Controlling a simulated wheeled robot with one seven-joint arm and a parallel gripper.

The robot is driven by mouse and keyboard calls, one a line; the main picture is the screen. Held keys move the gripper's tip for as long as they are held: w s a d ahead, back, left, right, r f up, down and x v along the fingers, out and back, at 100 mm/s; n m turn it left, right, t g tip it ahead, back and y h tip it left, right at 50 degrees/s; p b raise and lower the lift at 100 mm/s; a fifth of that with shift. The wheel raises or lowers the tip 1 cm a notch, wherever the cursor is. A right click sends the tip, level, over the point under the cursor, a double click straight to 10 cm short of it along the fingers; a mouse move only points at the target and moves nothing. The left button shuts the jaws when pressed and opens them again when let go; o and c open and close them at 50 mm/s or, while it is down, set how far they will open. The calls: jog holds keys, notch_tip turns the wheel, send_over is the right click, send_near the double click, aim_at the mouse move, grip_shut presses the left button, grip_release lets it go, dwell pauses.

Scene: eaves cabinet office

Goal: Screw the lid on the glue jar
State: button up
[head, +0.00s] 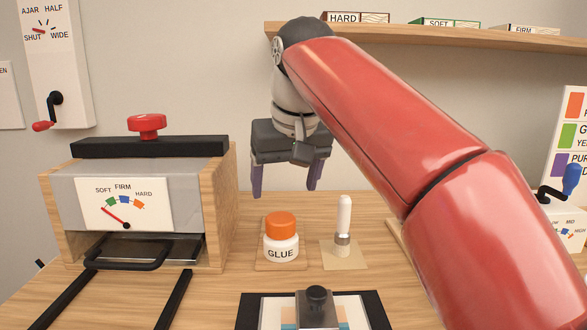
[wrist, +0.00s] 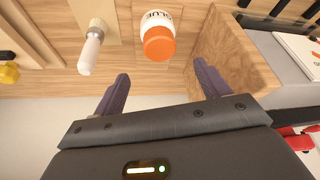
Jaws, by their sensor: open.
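The white glue jar (head: 281,248) stands upright on a small wooden board on the table, left of the middle. Its orange lid (head: 281,225) sits on top of it; I cannot tell how tightly it is seated. My gripper (head: 286,188) is open and empty, above the table and higher than the lid, with its fingers pointing down. In the wrist view the jar (wrist: 158,18) and the lid (wrist: 159,46) lie beyond the two spread fingers (wrist: 161,72), with a gap between. Nothing is between the fingers.
A white-capped stick (head: 344,220) stands on a board close to the jar's right. A wooden press-like box (head: 222,215) with a dial stands to its left. A clamped pad (head: 316,308) lies in front. A shelf (head: 440,35) runs above.

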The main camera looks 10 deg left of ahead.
aim_at(280, 217)
jog(key=b+x, duration=0.2)
jog(key=x, duration=0.5)
jog(key=shift+f, duration=0.3)
jog(key=c, duration=1)
jog(key=shift+a+r+m+h+p, duration=0.1)
jog(key=shift+m+h+p, duration=0.1)
jog(key=shift+m+p, duration=0.3)
jog(key=shift+a+r+m+h+p, duration=0.1)
jog(key=shift+r+m+h+p, duration=0.15)
jog(key=shift+m, duration=0.45)
jog(key=shift+c, duration=0.6)
jog(key=m+p, duration=0.1)
jog(key=m, duration=0.1)
jog(key=m+h+p, duration=0.1)
jog(key=shift+f+m+t+h, duration=0.15)
jog(key=shift+m+t+h, duration=0.15)
jog(key=shift+m, duration=0.1)
jog(key=shift+f+m+h, duration=0.2)
jog(key=shift+m+h, duration=0.05)
jog(key=shift+m, duration=0.55)
